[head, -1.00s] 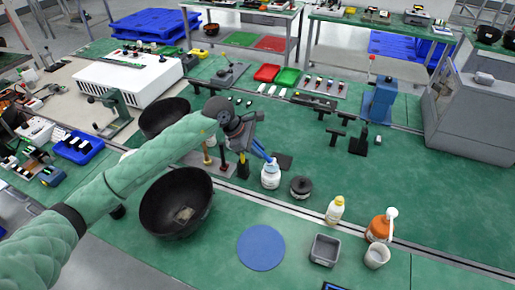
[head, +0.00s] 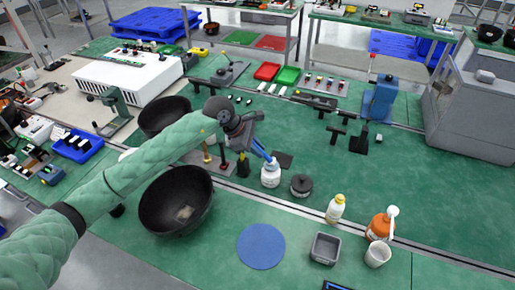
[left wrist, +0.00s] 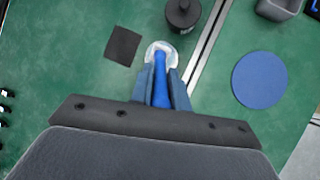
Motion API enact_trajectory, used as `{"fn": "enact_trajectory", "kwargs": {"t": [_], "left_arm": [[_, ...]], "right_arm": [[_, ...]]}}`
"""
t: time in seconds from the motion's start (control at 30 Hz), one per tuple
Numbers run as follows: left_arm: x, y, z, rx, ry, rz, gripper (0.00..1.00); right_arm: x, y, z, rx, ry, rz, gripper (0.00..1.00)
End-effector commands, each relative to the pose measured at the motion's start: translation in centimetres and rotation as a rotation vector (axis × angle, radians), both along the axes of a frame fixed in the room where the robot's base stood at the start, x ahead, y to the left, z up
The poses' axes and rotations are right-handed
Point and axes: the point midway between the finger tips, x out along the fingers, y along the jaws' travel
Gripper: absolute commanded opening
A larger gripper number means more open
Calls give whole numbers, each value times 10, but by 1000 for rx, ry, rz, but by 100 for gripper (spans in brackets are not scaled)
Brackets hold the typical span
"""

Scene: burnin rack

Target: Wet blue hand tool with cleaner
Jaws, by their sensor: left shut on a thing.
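My left gripper (head: 262,150) is shut on the blue hand tool (left wrist: 161,78), whose handle shows between the two fingers in the left wrist view. The tool points down at a small white container (head: 270,176), and its far end meets the container's top. The container also shows in the left wrist view (left wrist: 150,50), partly hidden behind the tool and fingers. I cannot tell how far the tool's tip reaches inside. My right gripper is not in view.
A dark round jar (head: 301,185) stands right of the white container. A dark square pad (head: 283,160) lies behind it. A blue disc (head: 261,246), grey tray (head: 325,248), yellow-capped bottle (head: 335,208), orange bottle (head: 380,226) and white cup (head: 377,255) stand nearer. Black bowl (head: 176,202) is left.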

Motion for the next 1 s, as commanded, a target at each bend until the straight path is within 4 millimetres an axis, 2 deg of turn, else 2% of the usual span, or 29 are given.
{"fn": "enact_trajectory", "kwargs": {"t": [1.0], "left_arm": [[0,0,-10,0,0,0,0]], "right_arm": [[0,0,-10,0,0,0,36]]}}
